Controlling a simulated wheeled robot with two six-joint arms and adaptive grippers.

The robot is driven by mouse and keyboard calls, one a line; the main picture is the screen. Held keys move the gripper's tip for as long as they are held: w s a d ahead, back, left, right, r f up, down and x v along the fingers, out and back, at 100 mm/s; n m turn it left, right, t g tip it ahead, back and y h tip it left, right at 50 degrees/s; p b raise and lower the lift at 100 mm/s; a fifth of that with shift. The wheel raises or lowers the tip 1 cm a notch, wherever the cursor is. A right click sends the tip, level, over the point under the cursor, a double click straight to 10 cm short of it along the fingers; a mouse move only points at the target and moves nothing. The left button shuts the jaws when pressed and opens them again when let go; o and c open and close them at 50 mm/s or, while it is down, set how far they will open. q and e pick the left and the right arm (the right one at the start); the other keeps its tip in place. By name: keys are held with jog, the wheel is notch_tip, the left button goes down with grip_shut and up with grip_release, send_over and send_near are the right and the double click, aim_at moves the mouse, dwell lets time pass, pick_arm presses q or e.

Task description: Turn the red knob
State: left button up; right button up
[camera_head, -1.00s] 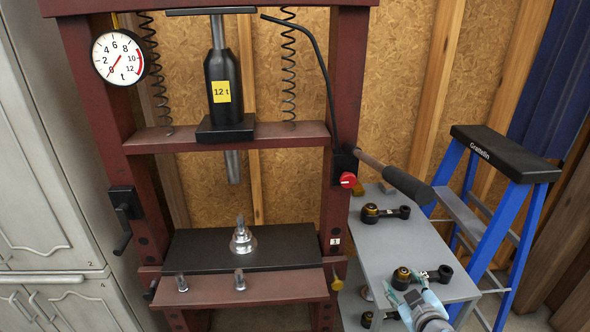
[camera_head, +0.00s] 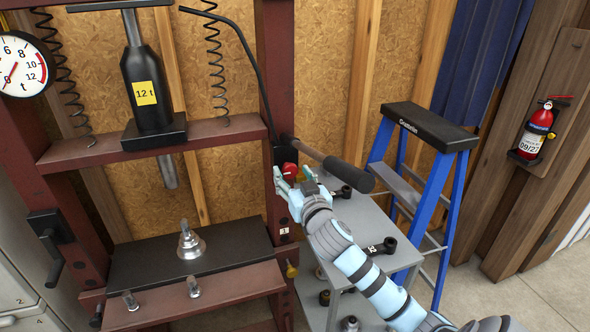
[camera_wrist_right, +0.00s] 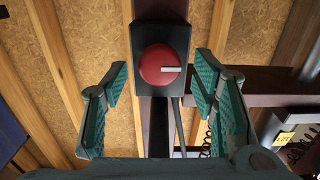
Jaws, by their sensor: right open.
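The red knob (camera_head: 290,170) is on a black box on the right post of the dark red press. In the right wrist view the knob (camera_wrist_right: 163,65) is round, with a pale mark pointing right. My right gripper (camera_head: 285,180) is at the knob in the head view and partly covers its surroundings. In the right wrist view its open teal fingers (camera_wrist_right: 158,90) stand left and right of the knob, with gaps on both sides. I see no contact. My left gripper is not in view.
A black-gripped pump handle (camera_head: 348,175) sticks out right beside the knob. A grey table (camera_head: 375,220) with several piston parts stands below my right arm. A blue stepladder (camera_head: 430,150) is behind it. A fire extinguisher (camera_head: 536,132) hangs at right.

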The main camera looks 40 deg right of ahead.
jog(key=shift+w+d, duration=0.3)
jog(key=shift+w, duration=0.15)
